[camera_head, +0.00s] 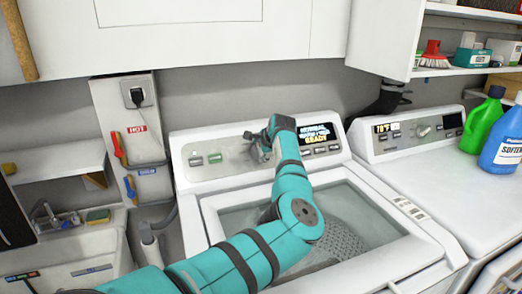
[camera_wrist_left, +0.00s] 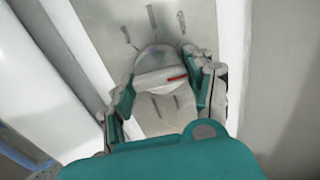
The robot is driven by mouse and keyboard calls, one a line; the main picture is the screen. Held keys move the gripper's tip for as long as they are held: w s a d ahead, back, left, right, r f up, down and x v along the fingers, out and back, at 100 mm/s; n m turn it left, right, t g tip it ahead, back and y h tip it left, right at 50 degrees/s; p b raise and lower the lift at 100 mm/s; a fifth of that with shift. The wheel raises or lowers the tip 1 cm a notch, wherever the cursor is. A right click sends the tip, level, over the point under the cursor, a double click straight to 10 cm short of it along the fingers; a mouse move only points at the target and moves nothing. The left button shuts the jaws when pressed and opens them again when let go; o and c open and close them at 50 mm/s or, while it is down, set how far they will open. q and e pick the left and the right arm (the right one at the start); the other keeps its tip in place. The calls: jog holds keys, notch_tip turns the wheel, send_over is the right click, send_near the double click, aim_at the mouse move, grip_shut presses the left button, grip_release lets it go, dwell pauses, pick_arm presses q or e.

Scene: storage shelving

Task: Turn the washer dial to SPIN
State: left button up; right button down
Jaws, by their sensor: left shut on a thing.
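The washer (camera_head: 215,178) stands in the middle of the head view, with its control panel at the back and a display (camera_head: 318,134) reading several words, the last like "READY". My left gripper (camera_head: 262,147) is at the panel, over the dial, which is mostly hidden there. In the left wrist view the round dial (camera_wrist_left: 158,62) with a red mark on its grip bar sits between the two fingers of my left gripper (camera_wrist_left: 165,90), which are closed on it. My right gripper is out of view.
A second machine (camera_head: 400,150) stands at the right with a green bottle (camera_head: 482,122) and a blue softener bottle (camera_head: 506,140) on top. A shelf (camera_head: 465,71) and white cabinets (camera_head: 200,40) hang above. A sink (camera_head: 50,222) is at the left.

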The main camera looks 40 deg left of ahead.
pick_arm(q)
jog(key=shift+c, duration=1.3)
